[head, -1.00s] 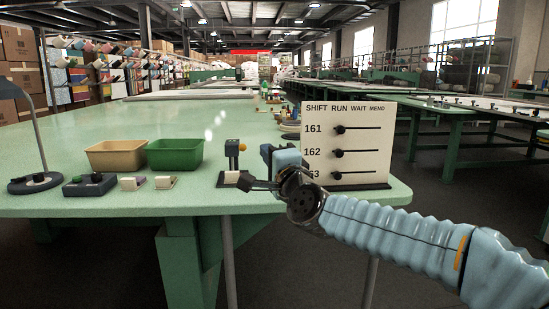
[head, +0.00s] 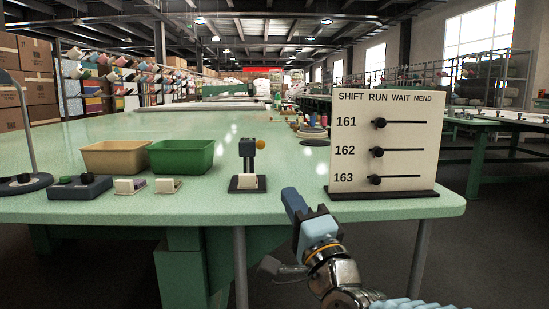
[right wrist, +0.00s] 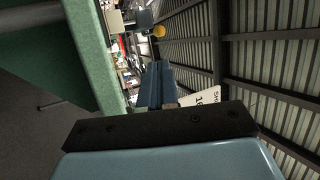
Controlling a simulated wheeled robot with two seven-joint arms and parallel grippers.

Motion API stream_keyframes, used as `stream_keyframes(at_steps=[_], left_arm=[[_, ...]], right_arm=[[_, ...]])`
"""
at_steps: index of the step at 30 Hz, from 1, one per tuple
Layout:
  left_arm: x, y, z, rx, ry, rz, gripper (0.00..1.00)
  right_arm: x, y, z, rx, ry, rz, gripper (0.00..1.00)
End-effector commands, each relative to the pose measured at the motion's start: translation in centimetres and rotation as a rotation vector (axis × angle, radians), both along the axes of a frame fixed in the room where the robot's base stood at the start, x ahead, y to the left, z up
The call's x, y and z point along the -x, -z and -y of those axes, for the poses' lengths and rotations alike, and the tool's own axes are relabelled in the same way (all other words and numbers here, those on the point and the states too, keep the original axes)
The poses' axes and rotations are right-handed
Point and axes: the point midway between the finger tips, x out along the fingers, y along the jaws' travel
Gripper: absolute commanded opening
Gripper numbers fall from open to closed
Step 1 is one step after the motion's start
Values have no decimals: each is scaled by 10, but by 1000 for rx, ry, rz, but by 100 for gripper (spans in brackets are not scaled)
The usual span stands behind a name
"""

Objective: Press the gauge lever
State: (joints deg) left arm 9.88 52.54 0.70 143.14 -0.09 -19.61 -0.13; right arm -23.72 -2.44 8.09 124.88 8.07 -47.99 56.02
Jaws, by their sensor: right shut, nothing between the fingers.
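The gauge (head: 247,165) stands upright near the table's front edge. It has a dark post, a yellow ball (head: 260,144) at the upper right and a pale block at its foot. In the right wrist view the yellow ball (right wrist: 159,31) shows at the top, beyond my fingertips. My right gripper (head: 291,198) is shut and empty, at the table's front edge, to the right of the gauge and nearer to me, apart from it. Its blue fingers (right wrist: 158,72) point toward the gauge's side in the right wrist view. Which part is the lever is hard to tell. My left gripper is out of view.
A white board (head: 386,140) with sliders stands right of my gripper on a dark base. Left of the gauge are a tan bin (head: 115,158), a green bin (head: 181,157), a dark control box (head: 80,188) and small pale blocks. The table (head: 235,208) between gauge and board is clear.

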Motion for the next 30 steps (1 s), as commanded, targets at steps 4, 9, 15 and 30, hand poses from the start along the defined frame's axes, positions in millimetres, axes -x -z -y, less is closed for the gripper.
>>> stream_keyframes(at_steps=[4, 9, 15, 30], left_arm=[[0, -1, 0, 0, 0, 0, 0], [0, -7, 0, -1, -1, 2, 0], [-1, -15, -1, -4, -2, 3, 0], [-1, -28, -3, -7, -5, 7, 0]], right_arm=[[-5, -3, -1, 0, 1, -1, 0], [-26, -13, -9, 1, 1, -1, 0], [-64, -30, -22, 0, 1, -1, 0], [-121, -55, -41, 1, 1, -1, 0]])
